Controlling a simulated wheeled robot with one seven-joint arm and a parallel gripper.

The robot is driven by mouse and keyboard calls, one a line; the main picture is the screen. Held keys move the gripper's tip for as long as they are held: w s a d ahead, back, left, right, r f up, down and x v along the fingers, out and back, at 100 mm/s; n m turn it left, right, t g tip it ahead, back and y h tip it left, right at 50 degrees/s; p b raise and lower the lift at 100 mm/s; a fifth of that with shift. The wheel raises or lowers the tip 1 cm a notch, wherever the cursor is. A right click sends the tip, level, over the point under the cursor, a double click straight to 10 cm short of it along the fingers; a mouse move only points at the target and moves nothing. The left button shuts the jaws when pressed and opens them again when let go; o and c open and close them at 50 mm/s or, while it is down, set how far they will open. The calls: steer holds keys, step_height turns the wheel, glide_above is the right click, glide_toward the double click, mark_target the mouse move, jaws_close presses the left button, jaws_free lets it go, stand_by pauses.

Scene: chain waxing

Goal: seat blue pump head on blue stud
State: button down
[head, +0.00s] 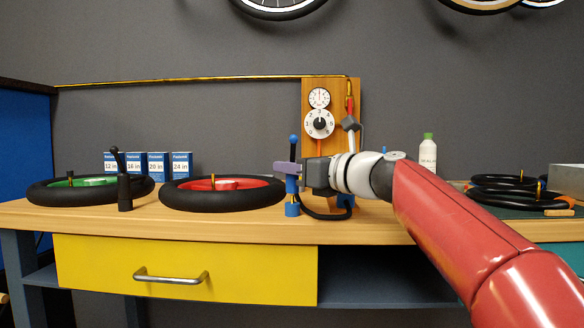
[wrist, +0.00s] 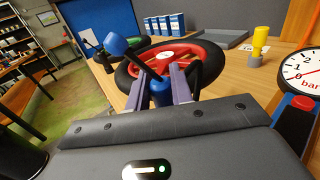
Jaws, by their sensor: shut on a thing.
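My gripper (head: 287,170) is shut on the blue pump head (head: 291,186), which is upright with its blue-tipped lever raised. In the wrist view, the blue pump head (wrist: 160,92) sits between my two fingers (wrist: 158,92), its lever leaning to the upper left. A short blue piece (head: 292,210), seemingly the blue stud, stands on the bench directly below the pump head in the head view. I cannot tell whether the two touch or a small gap remains. The stud is hidden in the wrist view. A black hose (head: 325,216) loops right from the pump head.
A wheel with a red hub (head: 222,185) lies left of my gripper; a green-hub wheel (head: 85,184) and a black lever-topped piece (head: 124,190) are farther left. A gauge board (head: 332,100) stands behind. A yellow post (wrist: 258,45) shows in the wrist view.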

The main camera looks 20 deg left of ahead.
steer(key=shift+f+b, duration=0.7)
steer(key=shift+f, duration=0.4)
stand_by(0.5)
steer(key=c, duration=1.1)
jaws_free()
steer(key=shift+c, duration=0.2)
steer(key=shift+d, duration=0.1)
steer(key=b+v, duration=0.1)
steer(key=v, duration=0.6)
steer(key=shift+s+d+r, duration=0.1)
steer(key=shift+s+d, duration=0.05)
steer(key=shift+d, duration=0.2)
